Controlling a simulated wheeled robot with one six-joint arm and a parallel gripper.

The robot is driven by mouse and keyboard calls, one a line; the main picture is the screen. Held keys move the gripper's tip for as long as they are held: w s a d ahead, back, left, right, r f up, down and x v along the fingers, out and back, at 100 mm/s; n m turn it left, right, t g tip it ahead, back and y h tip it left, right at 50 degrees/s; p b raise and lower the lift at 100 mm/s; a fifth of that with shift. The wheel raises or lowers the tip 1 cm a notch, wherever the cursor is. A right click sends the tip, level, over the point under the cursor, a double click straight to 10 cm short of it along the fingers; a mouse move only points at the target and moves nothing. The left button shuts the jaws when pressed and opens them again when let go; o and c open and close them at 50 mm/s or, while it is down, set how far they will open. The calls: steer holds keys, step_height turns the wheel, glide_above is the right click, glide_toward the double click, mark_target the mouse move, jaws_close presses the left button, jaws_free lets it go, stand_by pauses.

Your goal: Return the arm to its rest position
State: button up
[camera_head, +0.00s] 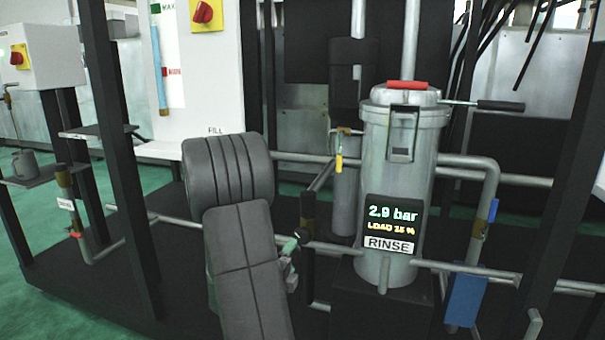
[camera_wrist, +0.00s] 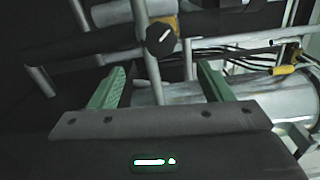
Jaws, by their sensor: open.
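My arm (camera_head: 240,225) rises in the middle of the head view, grey and bent, in front of the pipework. My gripper (camera_head: 291,246) shows only in small part past the arm's right side, with a green finger near a horizontal pipe. In the wrist view my gripper (camera_wrist: 158,80) has its two green fingers well apart. Nothing is held between them. A black knob with a white mark (camera_wrist: 161,39) and a grey pipe lie beyond the gap. I cannot tell whether the fingers touch anything.
A grey filter vessel (camera_head: 400,160) with a lit display stands right of my arm. Pipes (camera_head: 465,163) run around it. A yellow-handled valve (camera_head: 339,162) hangs left of it. Dark frame posts (camera_head: 120,160) flank the skid. Green floor (camera_head: 60,310) is free at lower left.

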mark_target(301, 237)
steer(key=b+x, duration=0.1)
steer(key=x, duration=0.5)
steer(key=b+x, duration=0.1)
steer(key=x, duration=0.5)
steer(key=shift+w+d+f, duration=0.1)
steer(key=shift+d+f, duration=0.05)
steer(key=shift+f, duration=0.1)
steer(key=shift+r+n, duration=0.2)
steer(key=shift+n, duration=0.6)
steer(key=shift+n+p, duration=0.35)
steer(key=shift+n, duration=0.85)
steer(key=n+p, duration=0.3)
steer(key=shift+a+r, duration=0.2)
steer(key=shift+r, duration=0.1)
steer(key=n+p, duration=0.7)
steer(key=p, duration=0.3)
steer(key=shift+a+r+p, duration=0.1)
steer(key=shift+r+p, duration=0.05)
steer(key=shift+p, duration=0.15)
steer(key=n+p, duration=0.4)
steer(key=p, duration=0.2)
steer(key=shift+a, duration=0.1)
steer(key=shift+f+n+p, duration=0.25)
steer(key=shift+n+p, duration=0.15)
